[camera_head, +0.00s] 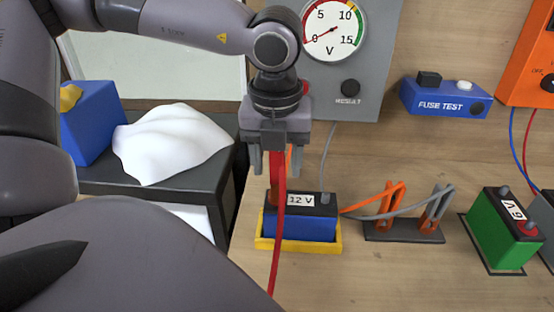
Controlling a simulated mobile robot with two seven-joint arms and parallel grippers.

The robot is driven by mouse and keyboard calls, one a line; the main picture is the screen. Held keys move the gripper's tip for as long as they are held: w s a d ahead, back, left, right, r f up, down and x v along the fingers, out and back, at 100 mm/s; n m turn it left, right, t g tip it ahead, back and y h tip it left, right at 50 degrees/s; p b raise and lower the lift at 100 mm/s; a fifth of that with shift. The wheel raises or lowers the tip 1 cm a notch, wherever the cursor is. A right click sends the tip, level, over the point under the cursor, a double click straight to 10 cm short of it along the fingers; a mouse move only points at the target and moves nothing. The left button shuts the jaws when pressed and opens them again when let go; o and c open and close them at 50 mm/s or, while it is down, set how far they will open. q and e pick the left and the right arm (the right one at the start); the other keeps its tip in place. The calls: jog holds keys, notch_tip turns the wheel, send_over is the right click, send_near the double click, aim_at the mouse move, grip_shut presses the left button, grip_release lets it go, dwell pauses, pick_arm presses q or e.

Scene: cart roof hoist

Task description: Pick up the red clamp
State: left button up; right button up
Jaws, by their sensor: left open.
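The red clamp (276,180) stands upright at the left end of the blue 12 V battery (300,225), seemingly on its terminal; its lower end is hard to make out. A red cable (276,265) hangs from it in front of the battery. My left gripper (278,168) points down from above. Its fingers are open, one at each side of the clamp's upper part in the picture. I cannot tell whether they touch it. The battery sits in a yellow tray (335,247). My right gripper is out of view.
A rack (405,236) to the right holds orange and grey clamps with cables. A green 6 V battery (500,228) stands further right. A grey gauge panel (368,60) and blue fuse tester (445,98) are behind. A white cloth (172,143) lies on a dark cart at left.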

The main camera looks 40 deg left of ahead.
pick_arm(q)
grip_shut()
jog(key=shift+r, duration=0.15)
notch_tip(320, 180, up, 20)
dwell(0.5)
dwell(0.5)
